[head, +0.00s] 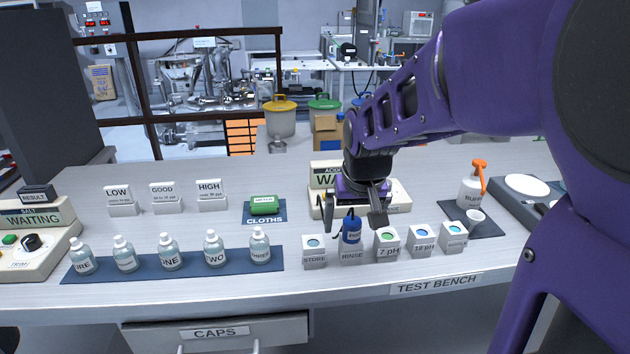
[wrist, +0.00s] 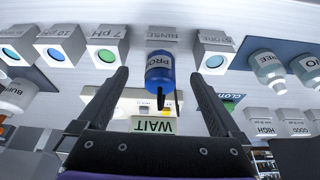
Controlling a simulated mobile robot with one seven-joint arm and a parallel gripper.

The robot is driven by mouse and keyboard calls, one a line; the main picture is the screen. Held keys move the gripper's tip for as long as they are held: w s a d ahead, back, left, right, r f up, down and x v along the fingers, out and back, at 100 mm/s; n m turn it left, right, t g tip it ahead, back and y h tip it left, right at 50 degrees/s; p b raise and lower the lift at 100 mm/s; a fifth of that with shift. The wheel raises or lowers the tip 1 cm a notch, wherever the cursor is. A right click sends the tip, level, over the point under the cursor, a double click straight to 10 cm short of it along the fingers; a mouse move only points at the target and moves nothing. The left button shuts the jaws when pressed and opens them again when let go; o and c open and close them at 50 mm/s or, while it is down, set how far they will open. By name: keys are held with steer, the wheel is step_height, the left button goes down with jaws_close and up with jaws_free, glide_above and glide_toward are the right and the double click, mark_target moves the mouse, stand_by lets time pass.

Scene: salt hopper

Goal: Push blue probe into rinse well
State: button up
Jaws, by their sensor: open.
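The blue probe (head: 351,231), with a dark cable at its top, stands upright at the white RINSE block (head: 352,257). Its lower end meets the block's top; how deep it sits in the well I cannot tell. My gripper (head: 353,224) is above the RINSE block, pointing down, with its fingers apart on either side of the probe. In the wrist view the probe (wrist: 159,74) shows between the two open fingers with a gap on each side, and the RINSE block (wrist: 161,34) is behind it.
The STORE block (head: 314,258) stands left of RINSE; the 7 pH block (head: 387,246) and other well blocks stand close on the right. Several bottles stand on a blue mat (head: 100,273) at left. A white meter box (head: 400,195) is behind my gripper. Bench between bottles and sign cards is clear.

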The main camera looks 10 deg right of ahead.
steer(key=shift+p+v, duration=1.6)
steer(key=shift+v, duration=1.1)
steer(key=shift+r, duration=0.1)
